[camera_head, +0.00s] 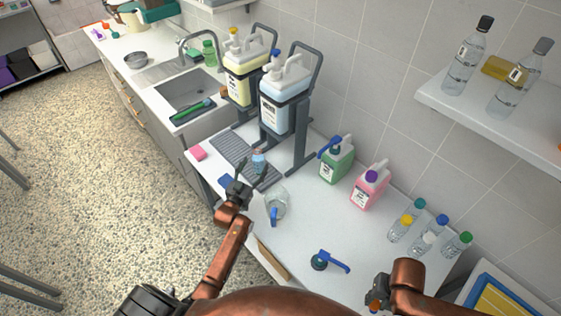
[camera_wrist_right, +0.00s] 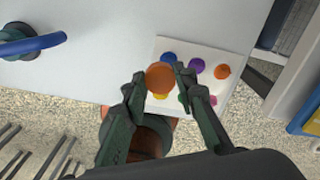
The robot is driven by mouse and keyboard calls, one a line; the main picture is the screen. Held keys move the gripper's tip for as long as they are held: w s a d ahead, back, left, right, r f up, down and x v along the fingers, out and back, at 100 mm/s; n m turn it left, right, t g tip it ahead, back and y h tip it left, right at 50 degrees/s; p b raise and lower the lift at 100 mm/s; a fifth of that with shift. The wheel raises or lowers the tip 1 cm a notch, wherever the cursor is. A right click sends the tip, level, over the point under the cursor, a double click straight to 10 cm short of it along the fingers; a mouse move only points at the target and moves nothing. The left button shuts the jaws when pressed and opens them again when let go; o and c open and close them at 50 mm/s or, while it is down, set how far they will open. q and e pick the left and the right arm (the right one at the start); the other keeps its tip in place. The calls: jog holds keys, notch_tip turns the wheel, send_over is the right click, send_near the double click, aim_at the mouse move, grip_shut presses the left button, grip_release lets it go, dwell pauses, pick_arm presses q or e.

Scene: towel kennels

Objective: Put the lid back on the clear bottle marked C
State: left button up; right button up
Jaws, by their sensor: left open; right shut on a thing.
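My right gripper (camera_wrist_right: 158,82) is shut on a round orange lid (camera_wrist_right: 160,76), held between its fingertips in the right wrist view. In the head view that gripper is at the bottom right, with the orange lid (camera_head: 374,305) only partly showing. My left gripper (camera_head: 242,176) is open, close to a small clear bottle (camera_head: 259,160) on the grey ribbed mat (camera_head: 238,151); I cannot tell whether they touch. I cannot read a letter C.
A white board (camera_wrist_right: 195,58) bears several coloured lids beside the counter. Green (camera_head: 336,160) and pink (camera_head: 369,187) jugs and a stand with large jugs (camera_head: 284,100) line the wall. The counter middle is clear.

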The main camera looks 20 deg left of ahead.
aim_at(255, 162)
pick_arm(q)
jog(key=w, duration=0.3)
jog(key=w+a, duration=0.1)
jog(key=w, duration=0.1)
jog(key=c, duration=1.5)
